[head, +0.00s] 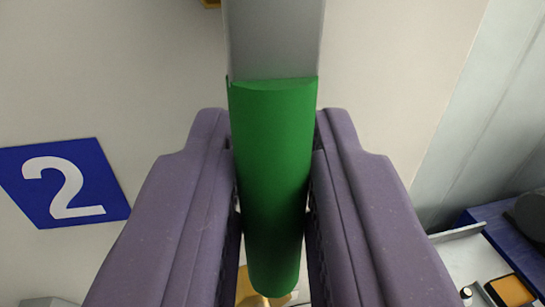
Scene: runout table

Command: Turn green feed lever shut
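The green feed lever (273,170) runs down the middle of the head view. Its green, rounded grip joins a flat grey metal bar (273,38) at the top. My gripper (272,125) has one purple finger on each side of the green grip. Both inner finger faces lie against the grip's sides with no clear gap, so it appears shut on it. The fingertips reach almost to where the green meets the grey bar. The lower sides of the grip are partly hidden by the fingers.
A blue sign with a white 2 (65,183) is at left on a pale surface. A grey metal panel (490,100) is at right. At lower right are a blue block (505,225) and an orange square (511,290). A brass-coloured part (250,292) shows below the grip.

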